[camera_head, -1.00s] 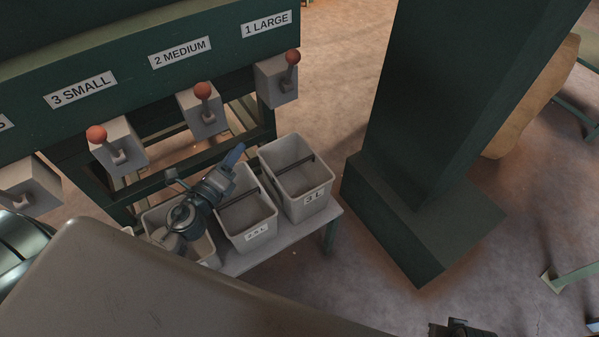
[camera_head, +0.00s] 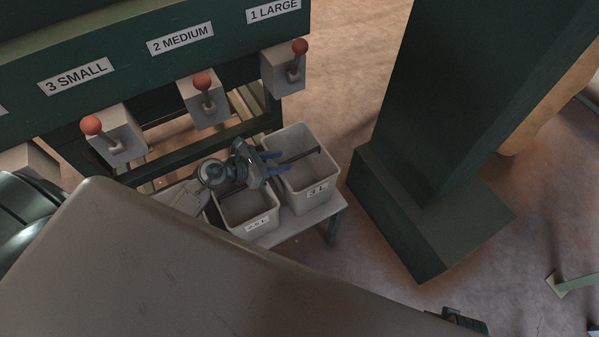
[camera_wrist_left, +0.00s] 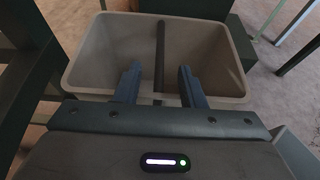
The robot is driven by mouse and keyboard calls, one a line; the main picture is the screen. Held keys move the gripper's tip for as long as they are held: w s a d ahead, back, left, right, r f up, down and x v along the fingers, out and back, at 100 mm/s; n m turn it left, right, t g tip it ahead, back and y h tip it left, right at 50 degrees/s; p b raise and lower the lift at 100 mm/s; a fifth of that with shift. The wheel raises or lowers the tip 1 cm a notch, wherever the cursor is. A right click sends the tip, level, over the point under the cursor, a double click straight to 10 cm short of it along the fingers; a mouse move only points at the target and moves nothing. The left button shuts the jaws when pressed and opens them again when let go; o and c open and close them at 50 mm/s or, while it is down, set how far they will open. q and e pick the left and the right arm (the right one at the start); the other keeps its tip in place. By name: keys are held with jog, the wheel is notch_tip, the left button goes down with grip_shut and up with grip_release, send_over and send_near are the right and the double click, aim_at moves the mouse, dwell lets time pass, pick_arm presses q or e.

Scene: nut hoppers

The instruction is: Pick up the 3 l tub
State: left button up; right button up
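The 3 L tub (camera_head: 313,193) is a pale grey open bin with a dark bar across its top. It stands at the right end of a low bench. My left gripper (camera_head: 278,162) is open, its two blue fingers pointing at the bar from the tub's left side. In the left wrist view the tub (camera_wrist_left: 95,60) lies ahead, and the dark bar (camera_wrist_left: 160,55) runs between the fingers of the gripper (camera_wrist_left: 158,80), beyond them. The fingers appear empty; whether they touch the tub I cannot tell. At the head view's bottom edge, my right gripper (camera_head: 462,322) shows only in part.
A second labelled tub (camera_head: 258,222) stands left of the 3 L tub on the bench (camera_head: 335,205). Above hang levers with red knobs (camera_head: 299,47) under the hopper labels. A dark green column (camera_head: 430,200) stands close on the right. Floor shows between bench and column.

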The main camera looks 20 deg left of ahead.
aim_at(293, 159)
pick_arm(q)
jog(key=x, duration=0.5)
jog(key=shift+w+d, duration=0.1)
jog(key=shift+c, duration=0.5)
grip_shut()
jog(key=shift+r, duration=0.1)
